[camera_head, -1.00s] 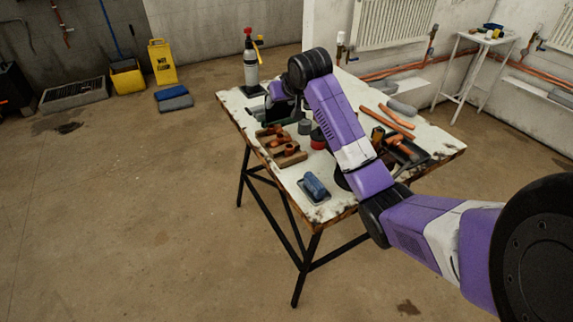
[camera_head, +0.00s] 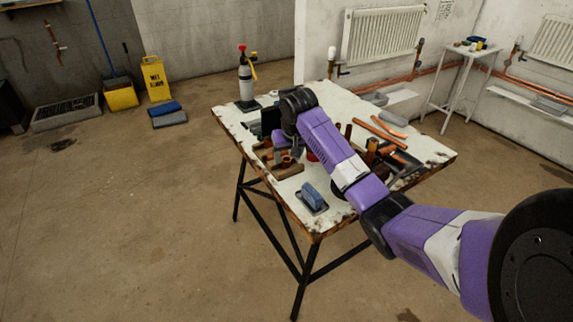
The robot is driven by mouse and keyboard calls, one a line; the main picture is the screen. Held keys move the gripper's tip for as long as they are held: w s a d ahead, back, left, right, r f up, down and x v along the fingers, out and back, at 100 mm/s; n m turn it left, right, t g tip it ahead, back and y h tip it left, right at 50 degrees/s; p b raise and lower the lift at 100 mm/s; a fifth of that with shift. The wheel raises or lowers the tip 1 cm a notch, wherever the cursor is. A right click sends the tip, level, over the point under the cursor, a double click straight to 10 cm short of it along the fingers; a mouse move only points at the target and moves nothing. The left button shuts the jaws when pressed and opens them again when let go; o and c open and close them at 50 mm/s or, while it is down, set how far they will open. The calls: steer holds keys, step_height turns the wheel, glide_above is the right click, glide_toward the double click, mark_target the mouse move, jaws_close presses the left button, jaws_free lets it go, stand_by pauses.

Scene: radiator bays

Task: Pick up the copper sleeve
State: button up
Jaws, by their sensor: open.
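A wooden holder (camera_head: 291,172) with small copper-coloured fittings sits at the near left part of the worktable. One upright copper piece (camera_head: 286,161) stands in it, and I cannot tell for sure whether it is the copper sleeve. My gripper (camera_head: 283,146) is above the holder, at the end of my purple arm. It is open, with its fingers small and partly hidden by my wrist. No piece is visibly held. My wrist and forearm hide part of the holder and the table behind it.
The worn white table (camera_head: 335,205) also bears a blue-handled brush or float (camera_head: 313,196), copper pipes (camera_head: 380,131), a dark tray (camera_head: 405,170) and a grey bottle with a red top (camera_head: 245,78). A small stand (camera_head: 456,75) is at the back right.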

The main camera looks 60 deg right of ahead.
steer(key=shift+w+d+f, duration=0.2)
steer(key=shift+f, duration=0.45)
jaws_close()
steer(key=shift+r, duration=0.15)
